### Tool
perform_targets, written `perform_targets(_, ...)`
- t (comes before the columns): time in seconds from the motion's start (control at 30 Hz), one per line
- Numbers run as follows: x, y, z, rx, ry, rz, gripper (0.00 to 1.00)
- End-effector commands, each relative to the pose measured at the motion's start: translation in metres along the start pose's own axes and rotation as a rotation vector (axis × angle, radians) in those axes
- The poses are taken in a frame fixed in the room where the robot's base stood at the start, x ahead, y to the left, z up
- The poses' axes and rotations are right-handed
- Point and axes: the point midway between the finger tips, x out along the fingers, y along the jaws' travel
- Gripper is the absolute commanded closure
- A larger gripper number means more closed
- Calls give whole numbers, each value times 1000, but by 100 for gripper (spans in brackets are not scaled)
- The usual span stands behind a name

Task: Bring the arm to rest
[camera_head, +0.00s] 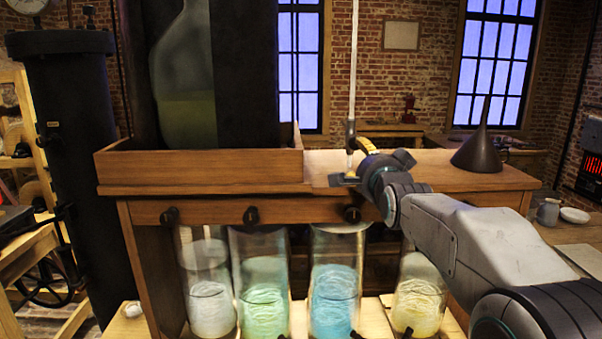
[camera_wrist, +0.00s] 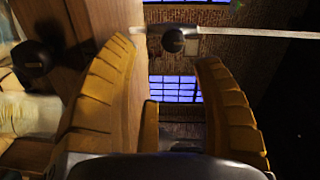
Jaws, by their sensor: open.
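My gripper (camera_head: 358,152) is at the bench top, in front of a thin pale upright rod (camera_head: 354,60) with a dark fitting near its foot. In the wrist view my gripper (camera_wrist: 168,50) has its two yellow ribbed fingers spread wide, with nothing between them. The rod (camera_wrist: 255,33) crosses beyond the fingertips there, with a round dark knob (camera_wrist: 174,40) in line with the gap. I cannot tell from these views how far the knob is from the fingers. My arm reaches in from the lower right of the head view.
Glass jars with white (camera_head: 210,300), green (camera_head: 263,290), blue (camera_head: 334,290) and yellow (camera_head: 418,300) contents stand below the wooden bench (camera_head: 230,212). Dark knobs line its front. A dark funnel (camera_head: 477,152) stands on its right. A wooden trough (camera_head: 200,170) fills the left.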

Motion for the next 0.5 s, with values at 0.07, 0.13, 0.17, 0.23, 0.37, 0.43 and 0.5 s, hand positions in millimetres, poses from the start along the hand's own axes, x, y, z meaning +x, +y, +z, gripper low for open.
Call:
perform_targets(0.07, 0, 14, 4, -124, -19, 60, 39)
perform_targets(0.13, -2, 32, 8, -246, -49, 126, 39)
perform_targets(0.17, -3, 40, 10, -299, -65, 155, 39)
perform_targets(0.23, -8, 68, 17, -420, -118, 241, 39)
perform_targets(0.37, -28, 130, 33, -634, -264, 413, 39)
perform_targets(0.43, -45, 165, 41, -733, -360, 500, 39)
perform_targets(0.5, -66, 195, 49, -822, -463, 577, 39)
